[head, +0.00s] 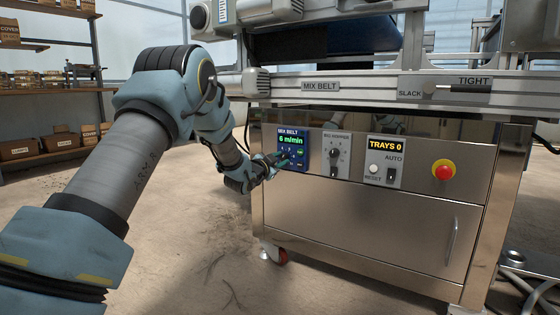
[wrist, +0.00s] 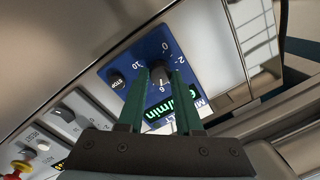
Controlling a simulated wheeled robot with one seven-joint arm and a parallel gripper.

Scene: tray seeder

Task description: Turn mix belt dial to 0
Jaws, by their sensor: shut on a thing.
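The blue mix belt panel (head: 301,139) is on the left of the steel cabinet front, and its green display (head: 291,144) reads 6 m/min. In the wrist view the panel (wrist: 112,68) appears turned over, with the display (wrist: 160,112) partly behind my fingers. The dark mix belt dial (wrist: 158,75) sits between my two green fingertips, with a 6 near it and scale numbers such as 0, 2 and 10 around it. My gripper (wrist: 160,73) is shut on the dial. In the head view my gripper (head: 283,160) covers the dial.
A conveyor frame rail (head: 360,84) runs above.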

